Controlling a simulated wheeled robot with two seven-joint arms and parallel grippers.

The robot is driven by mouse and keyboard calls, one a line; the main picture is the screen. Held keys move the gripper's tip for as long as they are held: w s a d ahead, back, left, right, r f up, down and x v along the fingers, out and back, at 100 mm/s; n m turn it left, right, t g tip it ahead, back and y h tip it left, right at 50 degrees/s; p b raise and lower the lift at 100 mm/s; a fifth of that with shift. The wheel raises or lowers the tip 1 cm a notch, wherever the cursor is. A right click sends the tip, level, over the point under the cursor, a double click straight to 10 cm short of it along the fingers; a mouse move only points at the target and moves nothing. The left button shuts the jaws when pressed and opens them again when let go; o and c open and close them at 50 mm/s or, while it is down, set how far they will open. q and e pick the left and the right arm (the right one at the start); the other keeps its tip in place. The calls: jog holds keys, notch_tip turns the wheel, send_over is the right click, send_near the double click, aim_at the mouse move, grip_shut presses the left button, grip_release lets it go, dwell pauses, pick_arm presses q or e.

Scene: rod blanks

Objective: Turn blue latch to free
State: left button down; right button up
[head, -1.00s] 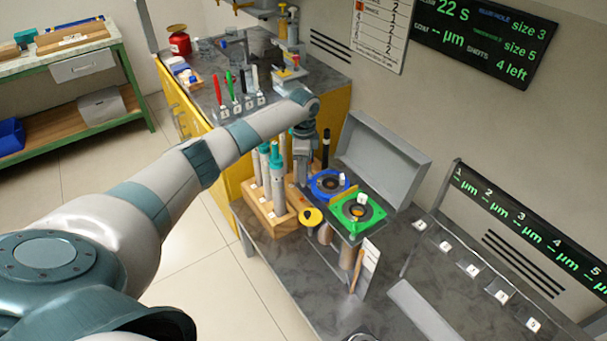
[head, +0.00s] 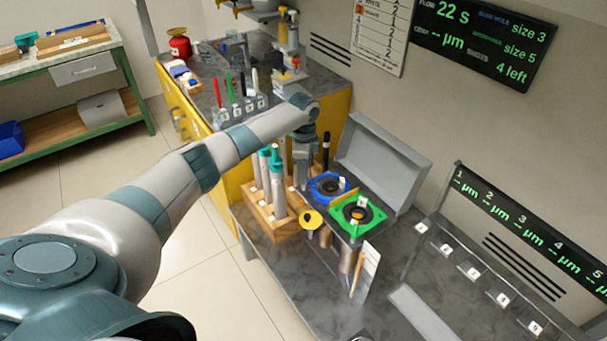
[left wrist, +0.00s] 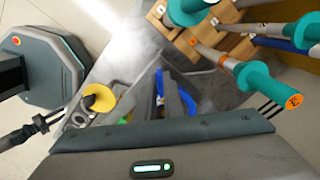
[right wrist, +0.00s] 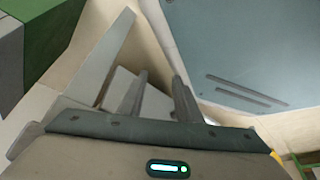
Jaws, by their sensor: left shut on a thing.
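The blue ring fixture (head: 326,196) sits on the bench, left of the green fixture (head: 372,222). A small yellowish piece (head: 342,184) shows at its right side; I cannot make out the latch or its angle clearly. My left gripper (head: 304,184) reaches down at the left edge of the blue fixture. In the left wrist view, blue (left wrist: 160,88) shows beside the fingers (left wrist: 174,98). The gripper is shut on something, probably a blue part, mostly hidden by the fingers. My right gripper (right wrist: 160,98) is open and empty, away from the fixtures.
A wooden block (head: 283,229) with upright teal-topped tools stands close left of my left gripper. A yellow round piece (head: 311,219) is in front. A grey open bin (head: 385,160) stands behind the fixtures. Numbered slots (head: 473,273) lie to the right.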

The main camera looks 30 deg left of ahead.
jog(key=shift+s, duration=0.1)
pick_arm(q)
jog(key=shift+m, duration=0.5)
jog(key=m+p, duration=0.1)
jog(key=m, duration=0.1)
jog(key=shift+r+m, duration=0.1)
jog(key=shift+m, duration=0.3)
jog(key=m, duration=0.2)
jog(key=shift+m, duration=0.3)
jog(key=m, duration=0.3)
jog(key=shift+m, duration=0.3)
pick_arm(e)
jog(key=shift+g, duration=0.5)
jog(key=shift+s+d+f, duration=0.15)
jog(key=shift+s+d, duration=0.1)
jog(key=shift+s, duration=0.5)
jog(key=shift+s+d+f, duration=0.1)
jog(key=shift+s+d, duration=0.2)
jog(key=shift+s, duration=0.4)
jog(key=shift+s+d+f, duration=0.15)
jog(key=shift+s+d, duration=0.1)
jog(key=shift+s, duration=0.5)
